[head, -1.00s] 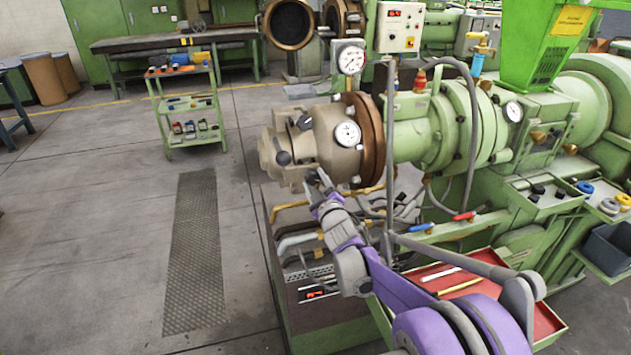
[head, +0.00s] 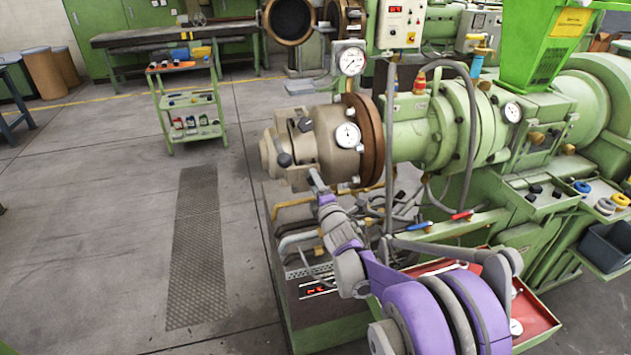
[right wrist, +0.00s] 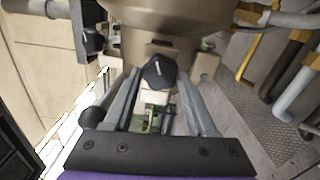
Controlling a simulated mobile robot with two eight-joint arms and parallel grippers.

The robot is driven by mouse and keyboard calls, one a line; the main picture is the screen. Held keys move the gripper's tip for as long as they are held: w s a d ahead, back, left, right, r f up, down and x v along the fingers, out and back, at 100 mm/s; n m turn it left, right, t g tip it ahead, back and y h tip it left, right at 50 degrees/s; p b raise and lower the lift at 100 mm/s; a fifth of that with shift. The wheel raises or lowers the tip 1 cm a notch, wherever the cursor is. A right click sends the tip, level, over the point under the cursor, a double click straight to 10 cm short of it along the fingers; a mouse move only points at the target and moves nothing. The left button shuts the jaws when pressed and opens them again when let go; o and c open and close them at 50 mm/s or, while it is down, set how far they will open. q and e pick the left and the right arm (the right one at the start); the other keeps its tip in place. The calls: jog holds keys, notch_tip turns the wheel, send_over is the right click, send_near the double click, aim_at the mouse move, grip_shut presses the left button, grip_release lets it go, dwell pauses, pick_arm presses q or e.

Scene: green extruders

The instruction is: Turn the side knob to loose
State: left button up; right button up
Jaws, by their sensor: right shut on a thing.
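The tan extruder head (head: 325,145) with a round white gauge (head: 347,134) sits at the end of the green extruder. My right gripper (head: 314,178) reaches its near side from below. In the right wrist view, the dark side knob (right wrist: 158,72) with a pale line on its face sits between the fingertips, under the tan body (right wrist: 175,25). The right gripper (right wrist: 157,82) is shut on this knob. In the head view the gripped knob is hidden by the gripper. Two other dark knobs (head: 284,160) (head: 305,124) show on the head's front. My left gripper is not in view.
Below the head are a cabinet with hoses and pipes (head: 297,228) and a red tray (head: 535,310). A green cart (head: 187,105) stands at the back left. The left floor is clear.

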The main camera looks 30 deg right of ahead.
jog(key=shift+n, duration=0.9)
jog(key=o, duration=1.4)
jog(key=b+v, duration=0.1)
jog(key=v, duration=1)
jog(key=shift+d, duration=0.1)
